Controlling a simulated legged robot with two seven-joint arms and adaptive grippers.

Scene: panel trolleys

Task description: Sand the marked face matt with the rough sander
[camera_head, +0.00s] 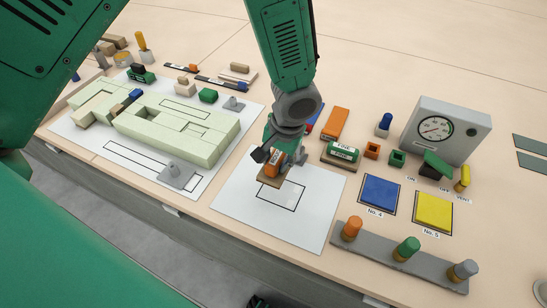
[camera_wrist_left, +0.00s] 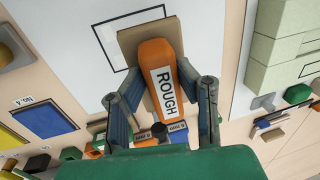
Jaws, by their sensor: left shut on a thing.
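My left gripper (camera_head: 276,155) is shut on the rough sander (camera_head: 273,163), an orange block with a tan pad. The wrist view shows the sander (camera_wrist_left: 158,75) between both fingers, its ROUGH label readable. A white panel (camera_head: 308,223) lies under it, with a black outlined rectangle as the marked face (camera_head: 283,196). The sander is over the far left part of the outline and hides some of it. I cannot tell whether the pad touches the panel. My right gripper is not in view.
A green FINE sander (camera_head: 342,152) and an orange block (camera_head: 335,123) lie right of the panel. A gauge box (camera_head: 445,130), blue pad (camera_head: 380,193) and yellow pad (camera_head: 434,211) are further right. A grey rail with knobs (camera_head: 385,252) stands in front. Pale green blocks (camera_head: 175,127) fill the left sheet.

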